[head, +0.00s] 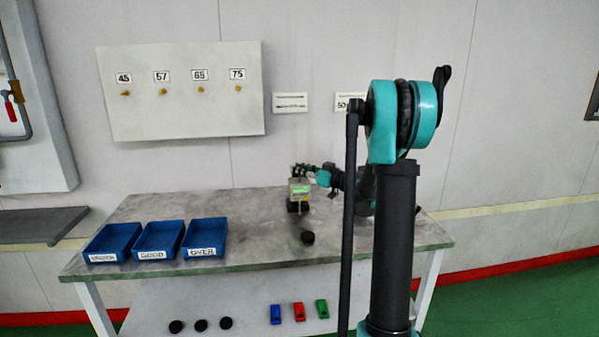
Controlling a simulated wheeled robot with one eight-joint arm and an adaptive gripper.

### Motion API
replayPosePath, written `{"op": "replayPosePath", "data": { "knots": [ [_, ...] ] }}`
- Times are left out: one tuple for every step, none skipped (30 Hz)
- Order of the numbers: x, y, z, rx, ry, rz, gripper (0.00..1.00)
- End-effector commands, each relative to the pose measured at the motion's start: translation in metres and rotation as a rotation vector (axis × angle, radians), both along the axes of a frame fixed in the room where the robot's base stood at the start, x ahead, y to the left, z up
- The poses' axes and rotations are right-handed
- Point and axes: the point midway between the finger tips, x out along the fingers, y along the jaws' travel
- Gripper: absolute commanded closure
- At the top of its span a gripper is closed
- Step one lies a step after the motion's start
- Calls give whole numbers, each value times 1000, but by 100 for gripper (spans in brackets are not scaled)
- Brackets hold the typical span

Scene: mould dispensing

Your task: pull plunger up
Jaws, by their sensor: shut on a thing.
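A small pale-green device (299,188) with a dark lower part stands near the middle of the grey table. My gripper (304,169) is at the top of this device, reaching in from the right. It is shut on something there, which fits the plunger. The plunger itself is too small and too covered by the fingers to make out, so how far it is raised cannot be told.
Three blue trays (122,256), labelled at the front, stand at the table's (270,256) left. A black round piece (307,238) lies near the front edge. Black discs and coloured blocks (298,311) sit below. A board with numbered pegs (180,110) hangs behind.

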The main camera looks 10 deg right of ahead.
Motion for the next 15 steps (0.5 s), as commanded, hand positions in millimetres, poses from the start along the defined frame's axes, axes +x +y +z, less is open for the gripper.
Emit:
{"op": "replayPosePath", "data": {
  "knots": [
    [0, 0, 6, 0, 0, -1, 100],
    [0, 0, 11, 0, 0, -1, 100],
    [0, 0, 16, 0, 0, -1, 100],
    [0, 0, 20, 0, 0, -1, 100],
    [0, 0, 23, 0, 0, -1, 100],
    [0, 0, 26, 0, 0, -1, 100],
    [0, 0, 26, 0, 0, -1, 100],
    [0, 0, 27, 0, 0, -1, 100],
    [0, 0, 26, 0, 0, -1, 100],
    [0, 0, 26, 0, 0, -1, 100],
    [0, 0, 26, 0, 0, -1, 100],
    [0, 0, 26, 0, 0, -1, 100],
    [0, 0, 26, 0, 0, -1, 100],
    [0, 0, 26, 1, -1, -1, 100],
    [0, 0, 26, 1, -1, -1, 72]
  ]
}}
